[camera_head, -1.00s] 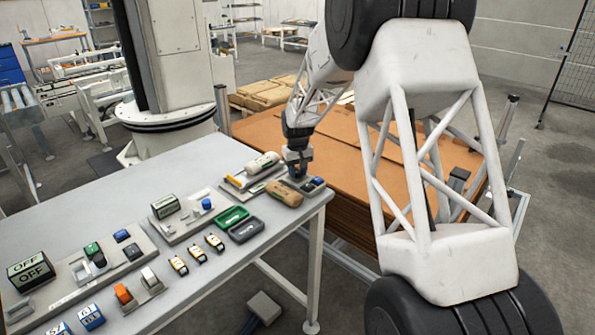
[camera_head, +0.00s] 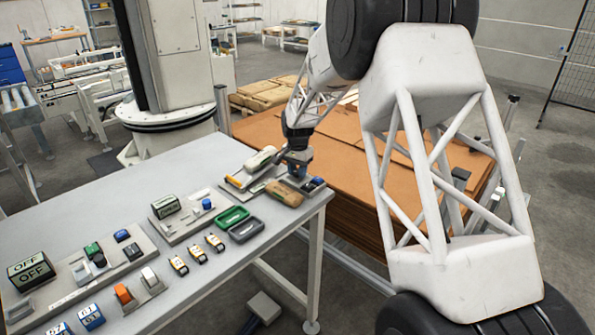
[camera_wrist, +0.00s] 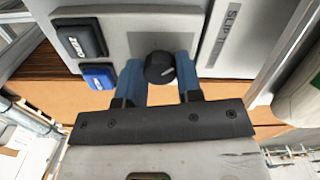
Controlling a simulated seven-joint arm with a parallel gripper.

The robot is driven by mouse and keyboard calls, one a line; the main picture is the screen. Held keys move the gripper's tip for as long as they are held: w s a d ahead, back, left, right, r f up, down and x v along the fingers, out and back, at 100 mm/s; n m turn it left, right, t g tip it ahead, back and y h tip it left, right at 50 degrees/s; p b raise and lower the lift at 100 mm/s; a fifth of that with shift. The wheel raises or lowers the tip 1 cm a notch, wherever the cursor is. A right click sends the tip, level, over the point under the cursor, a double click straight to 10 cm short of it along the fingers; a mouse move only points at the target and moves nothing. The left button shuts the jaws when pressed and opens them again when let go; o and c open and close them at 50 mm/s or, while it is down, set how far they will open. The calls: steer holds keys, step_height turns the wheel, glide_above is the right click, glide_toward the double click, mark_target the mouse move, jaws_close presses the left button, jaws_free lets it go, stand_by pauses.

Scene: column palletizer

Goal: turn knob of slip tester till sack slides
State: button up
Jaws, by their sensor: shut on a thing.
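The slip tester (camera_head: 238,185) stands near the far right corner of the table, and its panel with "SLIP T" lettering shows in the wrist view (camera_wrist: 218,38). A pale rounded sack (camera_head: 262,158) with a green mark rests on the tester's plate, which looks tilted. Its edge shows at the right of the wrist view (camera_wrist: 302,100). A tan sack (camera_head: 284,192) lies in front.
A dark button (camera_wrist: 81,40) and a blue button (camera_wrist: 98,76) are left of the knob. Green (camera_head: 232,217) and dark (camera_head: 246,230) trays lie nearby. Another control panel (camera_head: 180,218) stands to the left. Brown sheets (camera_head: 350,150) are stacked beyond the table.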

mark_target(297, 171)
steer(key=shift+m, duration=1.6)
steer(key=o, duration=0.9)
steer(key=shift+o, duration=0.2)
steer(key=shift+r, duration=0.1)
steer(key=shift+r, duration=3.85)
